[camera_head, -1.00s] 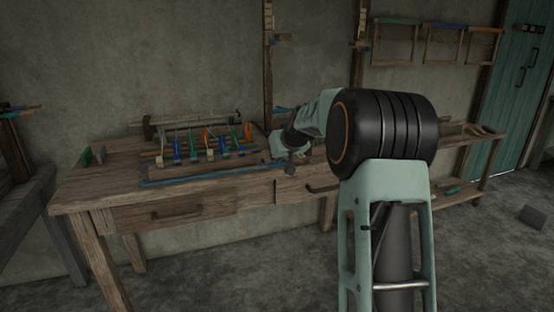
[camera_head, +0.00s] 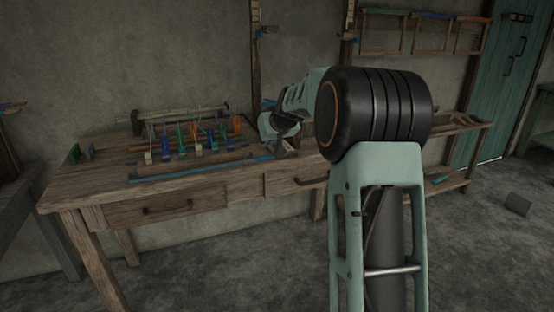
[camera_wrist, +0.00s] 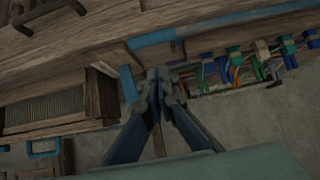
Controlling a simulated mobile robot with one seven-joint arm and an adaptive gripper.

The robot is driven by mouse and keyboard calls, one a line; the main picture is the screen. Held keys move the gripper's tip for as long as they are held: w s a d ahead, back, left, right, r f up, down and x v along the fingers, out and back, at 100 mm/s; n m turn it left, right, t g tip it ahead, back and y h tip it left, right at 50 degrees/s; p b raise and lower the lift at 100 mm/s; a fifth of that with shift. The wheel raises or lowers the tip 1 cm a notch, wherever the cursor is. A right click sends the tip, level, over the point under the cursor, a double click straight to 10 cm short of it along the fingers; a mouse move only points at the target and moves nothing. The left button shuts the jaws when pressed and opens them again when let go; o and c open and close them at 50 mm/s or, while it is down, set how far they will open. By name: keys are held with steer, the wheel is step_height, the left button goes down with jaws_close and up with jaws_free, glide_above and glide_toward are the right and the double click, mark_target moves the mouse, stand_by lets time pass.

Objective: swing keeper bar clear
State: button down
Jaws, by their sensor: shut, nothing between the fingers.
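A long blue bar, which looks like the keeper bar (camera_head: 200,171), lies along the front of the heddle frame on the wooden bench. In the wrist view a blue bar (camera_wrist: 205,27) runs along the wood edge, with several coloured clips (camera_wrist: 233,60) beside it. My gripper (camera_wrist: 159,78) is shut and empty, its fingertips just below the left end of that bar. I cannot tell whether they touch it. In the head view my gripper (camera_head: 284,147) is small and dark near the bar's right end, and my arm partly hides that area.
The wooden bench (camera_head: 80,190) carries several upright coloured clips (camera_head: 180,140) behind the bar. A drawer handle (camera_head: 160,210) faces the front. A second blue piece (camera_wrist: 128,83) stands close left of my fingers. Grey floor lies open below.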

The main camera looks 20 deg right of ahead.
steer(key=s+f+b, duration=0.1)
steer(key=s+f, duration=0.3)
steer(key=s, duration=0.4)
steer(key=shift+s, duration=0.3)
